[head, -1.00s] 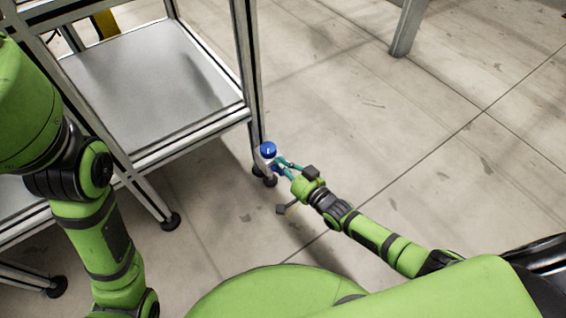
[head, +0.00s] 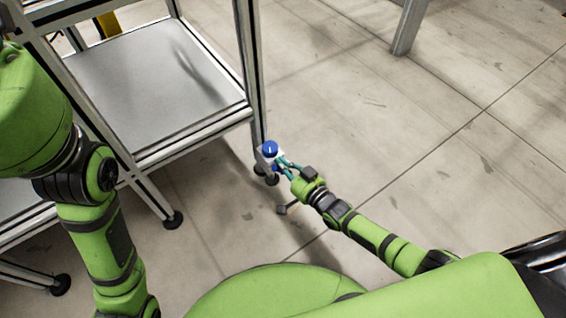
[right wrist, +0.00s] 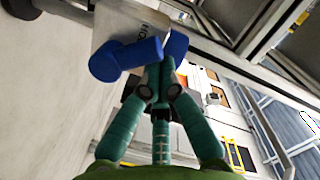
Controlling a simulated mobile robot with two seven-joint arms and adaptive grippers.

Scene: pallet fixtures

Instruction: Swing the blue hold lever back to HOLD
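The blue hold lever (right wrist: 125,60) shows large in the right wrist view, with a rounded end at left and another blue part (right wrist: 176,45) at right. It is mounted by a pale plate (right wrist: 118,25) with partly hidden dark lettering. In the head view a round blue cap (head: 270,148) tops the small fixture at the rack's corner post. My right gripper (right wrist: 158,72) has its teal fingers drawn together, the tips between the blue parts and seemingly touching the lever. It also shows in the head view (head: 279,165). My left gripper is out of view; only its arm shows.
An aluminium rack with a grey shelf (head: 150,90) stands at the left, its corner post (head: 250,70) close beside the fixture. Another metal leg (head: 409,28) stands at the top. The concrete floor (head: 440,130) to the right is clear.

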